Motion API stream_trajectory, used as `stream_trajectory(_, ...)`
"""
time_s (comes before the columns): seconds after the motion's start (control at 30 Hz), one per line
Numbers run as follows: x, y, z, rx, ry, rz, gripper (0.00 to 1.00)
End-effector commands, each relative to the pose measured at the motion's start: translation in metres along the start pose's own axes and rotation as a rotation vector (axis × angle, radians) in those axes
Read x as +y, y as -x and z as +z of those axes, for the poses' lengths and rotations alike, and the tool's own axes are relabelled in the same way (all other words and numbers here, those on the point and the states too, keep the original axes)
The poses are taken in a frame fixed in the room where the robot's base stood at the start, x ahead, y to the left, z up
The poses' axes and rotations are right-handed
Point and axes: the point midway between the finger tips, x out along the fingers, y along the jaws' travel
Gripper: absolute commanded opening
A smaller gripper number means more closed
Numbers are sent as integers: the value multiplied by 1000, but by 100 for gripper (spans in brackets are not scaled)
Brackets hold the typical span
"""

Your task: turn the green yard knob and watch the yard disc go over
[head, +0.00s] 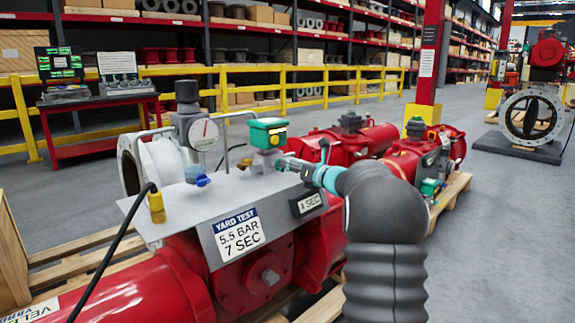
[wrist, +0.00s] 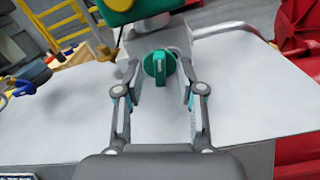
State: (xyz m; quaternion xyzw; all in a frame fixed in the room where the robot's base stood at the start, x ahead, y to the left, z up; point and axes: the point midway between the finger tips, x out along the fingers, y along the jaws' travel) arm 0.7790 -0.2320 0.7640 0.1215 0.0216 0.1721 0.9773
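My gripper (wrist: 160,76) is open, with one finger on each side of the knob and a gap visible on both sides. In the head view my gripper (head: 284,163) reaches over the plate from the right, and the knob cannot be made out clearly there. A green box (head: 268,132) with a yellow mark on its face stands just behind. Its lower edge shows at the top of the wrist view (wrist: 118,8). I cannot tell whether that mark is the yard disc.
The grey panel (head: 180,210) also carries a gauge (head: 204,134), a blue knob (head: 197,177) and a yellow cable plug (head: 155,206). A "YARD TEST 5.5 BAR 7 SEC" sign (head: 238,234) and a "4 SEC" sign (head: 309,203) are on its front. Red actuator bodies lie below.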

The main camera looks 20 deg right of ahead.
Motion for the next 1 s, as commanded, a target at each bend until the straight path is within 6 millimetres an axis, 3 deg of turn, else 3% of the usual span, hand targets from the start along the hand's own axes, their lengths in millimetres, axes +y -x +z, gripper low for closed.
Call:
stream_trajectory(0.2,0,-13,0,0,0,0,39)
stream_trajectory(0.47,0,-14,0,0,0,-1,39)
stream_trajectory(0.63,0,-14,0,0,0,-1,0)
stream_trajectory(0.87,0,-14,-1,0,14,-1,0)
stream_trajectory(1.0,0,-14,-4,-3,115,0,0)
